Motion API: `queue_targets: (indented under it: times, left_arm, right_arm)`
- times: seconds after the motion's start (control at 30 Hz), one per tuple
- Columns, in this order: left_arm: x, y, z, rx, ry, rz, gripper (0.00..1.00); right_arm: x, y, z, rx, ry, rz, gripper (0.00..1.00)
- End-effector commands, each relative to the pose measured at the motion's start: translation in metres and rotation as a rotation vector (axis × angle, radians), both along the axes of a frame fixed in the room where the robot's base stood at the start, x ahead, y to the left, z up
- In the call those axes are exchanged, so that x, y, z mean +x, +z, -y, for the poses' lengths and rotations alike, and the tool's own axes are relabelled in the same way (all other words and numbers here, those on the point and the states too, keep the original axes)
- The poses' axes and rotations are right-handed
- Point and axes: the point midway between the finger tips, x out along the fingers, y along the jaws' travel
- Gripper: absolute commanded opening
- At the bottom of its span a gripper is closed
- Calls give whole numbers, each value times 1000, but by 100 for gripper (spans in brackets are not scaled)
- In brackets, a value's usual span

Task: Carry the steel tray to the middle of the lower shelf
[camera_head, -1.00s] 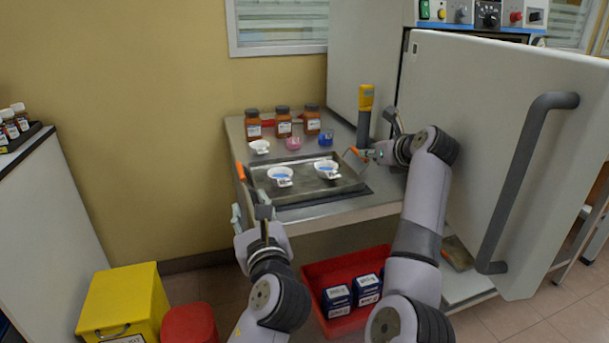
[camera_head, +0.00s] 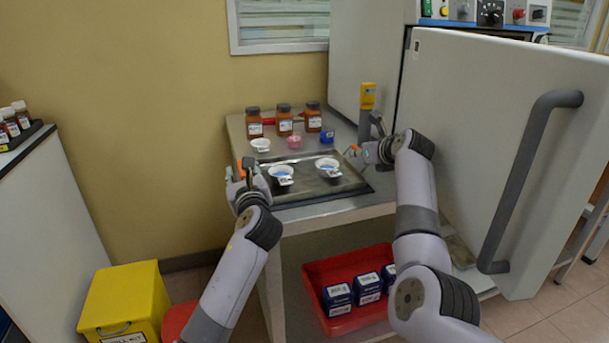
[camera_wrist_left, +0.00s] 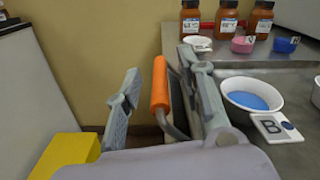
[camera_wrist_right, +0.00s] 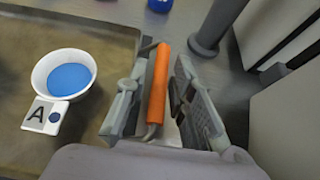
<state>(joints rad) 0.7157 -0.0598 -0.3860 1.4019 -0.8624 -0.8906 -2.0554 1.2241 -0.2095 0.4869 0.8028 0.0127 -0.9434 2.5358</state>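The steel tray (camera_head: 307,182) lies on the bench and bears two white dishes with blue contents: dish B (camera_head: 281,175) on the left and dish A (camera_head: 327,167) on the right. My left gripper (camera_head: 243,172) is at the tray's left end. In the left wrist view its fingers stand apart on either side of the orange handle (camera_wrist_left: 160,84). My right gripper (camera_head: 361,153) is at the right end. In the right wrist view its fingers stand apart on either side of the other orange handle (camera_wrist_right: 158,80). I cannot make out the lower shelf; the cabinet's inside is hidden.
Several brown jars (camera_head: 284,119) and small cups (camera_head: 294,141) stand behind the tray, near a yellow-topped device (camera_head: 367,97). The big white door (camera_head: 480,130) stands open at right. A red bin (camera_head: 318,270) with blue boxes (camera_head: 367,288) sits below; a yellow bin (camera_head: 124,302) is at lower left.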

Motion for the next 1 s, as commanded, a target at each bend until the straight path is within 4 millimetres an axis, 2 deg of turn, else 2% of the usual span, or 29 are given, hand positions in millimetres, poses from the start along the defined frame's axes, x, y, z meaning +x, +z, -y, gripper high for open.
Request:
queue_targets:
  times: [0.2,0.53,0.87,1.0]
  left_arm:
    - [14,0,-4,-1,0,0,36]
    - [15,0,-5,0,0,-1,35]
    - [15,0,-5,0,0,-1,13]
    - [15,0,-5,0,0,-1,4]
  right_arm:
    - [5,-3,-1,0,-1,0,22]
    - [6,-3,-1,1,-1,1,22]
    - [5,-3,-1,1,-1,1,0]
    - [5,-3,-1,0,-1,0,0]
